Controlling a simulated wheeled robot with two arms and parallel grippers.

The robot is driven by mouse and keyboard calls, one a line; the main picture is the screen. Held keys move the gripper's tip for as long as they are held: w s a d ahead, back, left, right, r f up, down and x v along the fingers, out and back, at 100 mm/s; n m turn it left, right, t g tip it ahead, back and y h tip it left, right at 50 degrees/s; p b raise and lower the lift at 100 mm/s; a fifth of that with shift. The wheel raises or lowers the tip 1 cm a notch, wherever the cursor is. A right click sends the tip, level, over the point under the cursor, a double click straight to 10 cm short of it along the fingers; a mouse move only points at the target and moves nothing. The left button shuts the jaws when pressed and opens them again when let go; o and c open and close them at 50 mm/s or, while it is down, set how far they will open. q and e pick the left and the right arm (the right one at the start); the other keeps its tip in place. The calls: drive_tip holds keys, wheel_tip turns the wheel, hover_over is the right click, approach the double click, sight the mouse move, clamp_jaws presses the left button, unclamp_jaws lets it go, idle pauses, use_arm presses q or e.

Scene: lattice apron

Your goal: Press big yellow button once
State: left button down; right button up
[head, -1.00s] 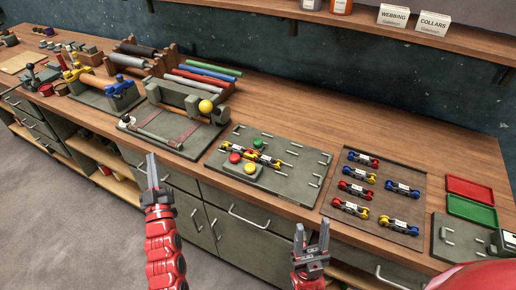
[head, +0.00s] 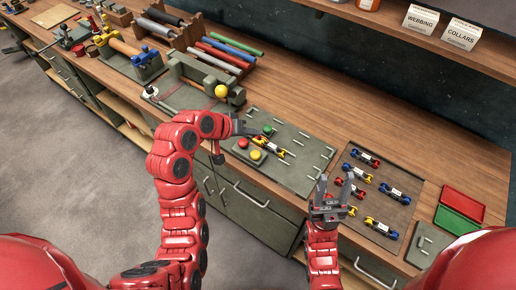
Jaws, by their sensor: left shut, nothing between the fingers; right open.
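The yellow button (head: 255,155) is a round cap on the left part of a grey-green panel (head: 300,176) on the bench. My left gripper (head: 254,131) is shut and empty. My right gripper (head: 335,184) is open and empty, in front of the brown tray.
A brown tray (head: 388,176) with several coloured linked parts lies right of the panel. Red (head: 462,203) and green (head: 457,221) trays are further right. A fixture with a yellow ball (head: 221,91) stands behind my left forearm. A shelf (head: 450,48) hangs above.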

sight(257, 154)
use_arm(q)
drive_tip(key=shift+f, duration=0.15)
drive_tip(key=shift+f+b, duration=2.05)
drive_tip(key=shift+f, duration=2.3)
drive_tip(key=shift+f+b, duration=0.35)
drive_tip(key=shift+b, duration=0.05)
drive_tip(key=shift+f+b, duration=0.65)
drive_tip(key=shift+f, duration=0.35)
drive_tip(key=shift+r, duration=0.1)
drive_tip(key=shift+r+p, duration=0.55)
drive_tip(key=shift+r, duration=0.75)
